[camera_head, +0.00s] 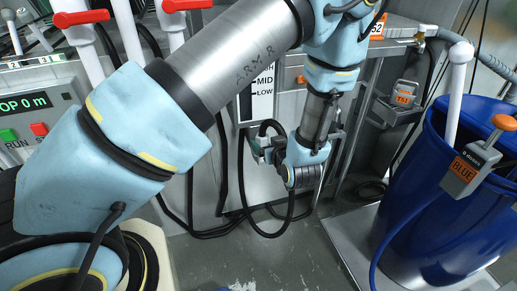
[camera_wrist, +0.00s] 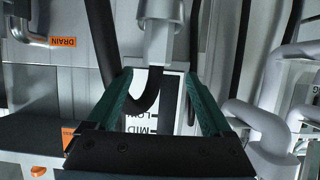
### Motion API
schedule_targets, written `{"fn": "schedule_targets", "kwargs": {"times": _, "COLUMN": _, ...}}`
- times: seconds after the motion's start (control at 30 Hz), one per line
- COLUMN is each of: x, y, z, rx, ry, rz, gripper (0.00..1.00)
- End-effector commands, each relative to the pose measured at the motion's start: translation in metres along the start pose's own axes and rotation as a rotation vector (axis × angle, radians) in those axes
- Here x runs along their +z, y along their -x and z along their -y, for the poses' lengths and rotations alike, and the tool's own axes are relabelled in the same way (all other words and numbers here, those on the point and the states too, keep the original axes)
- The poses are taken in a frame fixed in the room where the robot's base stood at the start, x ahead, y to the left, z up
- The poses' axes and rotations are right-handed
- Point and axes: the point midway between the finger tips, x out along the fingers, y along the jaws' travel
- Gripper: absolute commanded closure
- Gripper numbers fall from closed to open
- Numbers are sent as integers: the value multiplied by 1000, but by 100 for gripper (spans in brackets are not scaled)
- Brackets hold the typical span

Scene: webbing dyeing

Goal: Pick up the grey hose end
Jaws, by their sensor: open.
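A light grey fitting (camera_wrist: 160,32), which looks like the hose end, shows at the top centre of the wrist view, just past my fingertips and between their lines. A black hose (camera_wrist: 150,98) curves below it, between the two fingers in the picture. My gripper (camera_wrist: 158,75) has two green fingers spread apart, with no grip on anything visible. In the head view my gripper (camera_head: 257,149) is beside the grey machine panel, close to a black hose loop. I cannot make out the grey hose end there.
A blue drum (camera_head: 432,215) labelled BLUE stands at the right on a metal platform (camera_head: 345,250). Black hoses (camera_head: 270,232) hang below my gripper. Red-handled valves (camera_head: 82,17) are at the upper left. Pale pipes (camera_wrist: 262,125) lie right of my fingers in the wrist view.

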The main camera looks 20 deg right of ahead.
Motion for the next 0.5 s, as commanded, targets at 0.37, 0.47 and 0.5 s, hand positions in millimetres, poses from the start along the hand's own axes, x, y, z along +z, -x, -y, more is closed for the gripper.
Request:
{"fn": "schedule_targets", "kwargs": {"times": 0.37, "x": -1, "y": -46, "z": 0, "rx": 0, "ry": 0, "rz": 3, "gripper": 15}}
{"fn": "schedule_targets", "kwargs": {"times": 0.47, "x": -2, "y": -54, "z": 0, "rx": -1, "ry": 0, "rz": 4, "gripper": 15}}
{"fn": "schedule_targets", "kwargs": {"times": 0.5, "x": -3, "y": -59, "z": -1, "rx": -1, "ry": 1, "rz": 3, "gripper": 15}}
